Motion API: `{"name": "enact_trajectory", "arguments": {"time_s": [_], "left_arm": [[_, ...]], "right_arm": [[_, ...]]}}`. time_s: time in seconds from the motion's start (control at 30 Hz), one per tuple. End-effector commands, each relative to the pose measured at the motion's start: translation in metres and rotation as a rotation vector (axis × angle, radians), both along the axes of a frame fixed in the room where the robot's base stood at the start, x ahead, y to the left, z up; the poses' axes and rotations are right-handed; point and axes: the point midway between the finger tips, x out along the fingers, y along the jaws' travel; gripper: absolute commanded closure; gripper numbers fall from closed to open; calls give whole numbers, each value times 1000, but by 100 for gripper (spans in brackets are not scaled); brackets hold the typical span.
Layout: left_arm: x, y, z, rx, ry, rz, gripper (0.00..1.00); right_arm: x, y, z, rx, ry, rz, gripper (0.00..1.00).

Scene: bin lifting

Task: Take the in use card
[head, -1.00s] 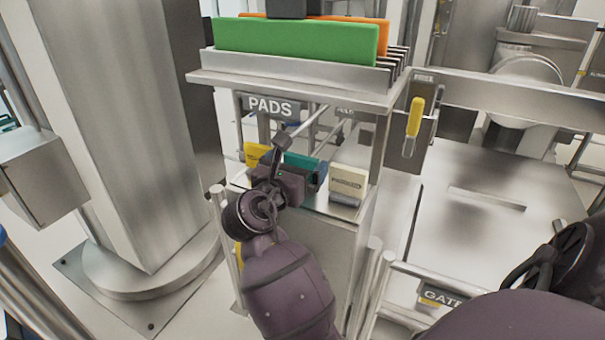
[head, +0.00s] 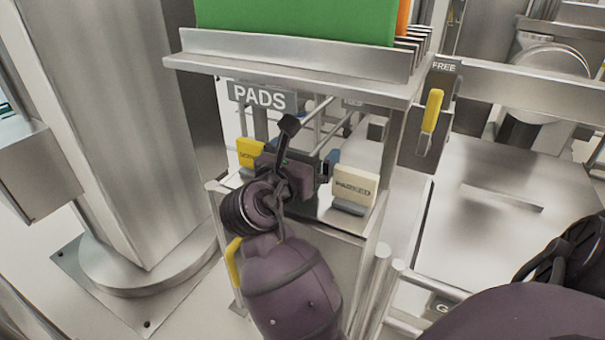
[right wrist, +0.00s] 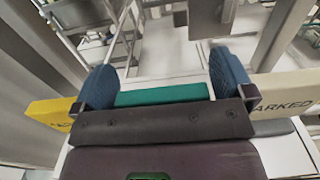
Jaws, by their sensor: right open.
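Cards stand on a small metal shelf under the PADS sign. The yellow card (head: 249,152) is at the left and the cream card (head: 354,187), marked PARKED, is at the right. Between them is a teal card (right wrist: 162,94), seen in the right wrist view; no lettering shows on it, and in the head view my gripper hides it. My right gripper (head: 298,160) is at the shelf. In the right wrist view its blue fingers (right wrist: 165,80) are open, one toward each end of the teal card; contact cannot be told. My left gripper is not in view.
A metal rack (head: 300,58) with green and orange pads overhangs the cards. A yellow handle (head: 432,110) hangs below the FREE sign at right. A thick metal column (head: 120,130) stands at left. Posts and rails flank the shelf.

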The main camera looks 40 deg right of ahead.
Motion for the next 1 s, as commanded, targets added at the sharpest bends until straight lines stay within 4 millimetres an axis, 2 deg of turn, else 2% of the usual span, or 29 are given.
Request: {"name": "enact_trajectory", "arguments": {"time_s": [0.33,0.63,0.87,1.0], "left_arm": [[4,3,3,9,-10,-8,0],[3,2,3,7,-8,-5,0],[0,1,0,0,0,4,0],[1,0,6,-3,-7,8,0]], "right_arm": [[-1,1,1,0,0,-1,0],[-1,1,0,0,0,-1,45],[-1,0,1,0,0,-1,45],[0,-1,7,-1,-4,0,45]]}}
